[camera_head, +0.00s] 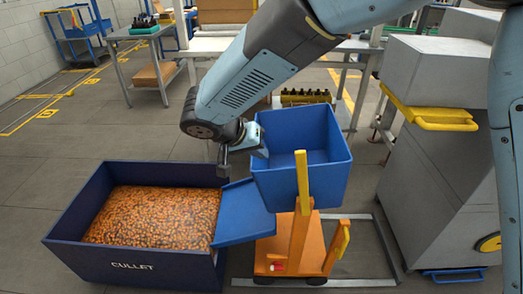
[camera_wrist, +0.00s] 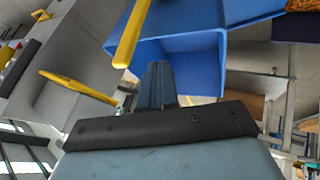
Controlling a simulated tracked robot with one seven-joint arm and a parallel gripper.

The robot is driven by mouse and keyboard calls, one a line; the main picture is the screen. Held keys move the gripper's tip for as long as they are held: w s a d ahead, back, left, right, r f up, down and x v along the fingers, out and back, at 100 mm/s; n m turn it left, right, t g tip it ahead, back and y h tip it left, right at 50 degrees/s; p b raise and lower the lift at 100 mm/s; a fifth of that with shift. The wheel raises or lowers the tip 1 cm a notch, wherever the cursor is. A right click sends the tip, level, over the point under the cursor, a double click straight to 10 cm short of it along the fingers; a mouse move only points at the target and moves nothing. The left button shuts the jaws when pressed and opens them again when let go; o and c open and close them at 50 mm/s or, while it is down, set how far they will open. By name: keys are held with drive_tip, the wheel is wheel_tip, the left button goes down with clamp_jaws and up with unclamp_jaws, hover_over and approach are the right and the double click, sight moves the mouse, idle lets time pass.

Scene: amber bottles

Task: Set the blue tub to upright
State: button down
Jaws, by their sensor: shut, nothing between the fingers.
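The blue tub (camera_head: 325,182) sits on an orange wheeled cart (camera_head: 284,255) in the head view. Its open top faces up and it looks close to level; I cannot judge a slight tilt. A yellow-tipped lever (camera_head: 302,180) stands in front of it. My gripper (camera_head: 224,168) is at the tub's upper left corner, with its fingers shut and empty; I cannot tell whether it touches the tub. In the wrist view, the shut fingers (camera_wrist: 157,85) point towards the blue tub (camera_wrist: 195,60), and the yellow lever (camera_wrist: 131,35) passes close by.
A dark blue bin marked CULLET (camera_head: 130,263), full of amber pieces, stands left of the cart. A blue chute (camera_head: 242,213) slopes to its rim. A grey cabinet (camera_head: 435,180) stands at right. Tables (camera_head: 140,35) stand behind. Floor at the left is clear.

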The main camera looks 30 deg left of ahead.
sight(298, 152)
drive_tip(key=w+d+f, duration=0.5)
drive_tip(key=w, duration=0.1)
drive_tip(key=shift+w, duration=0.15)
idle(0.4)
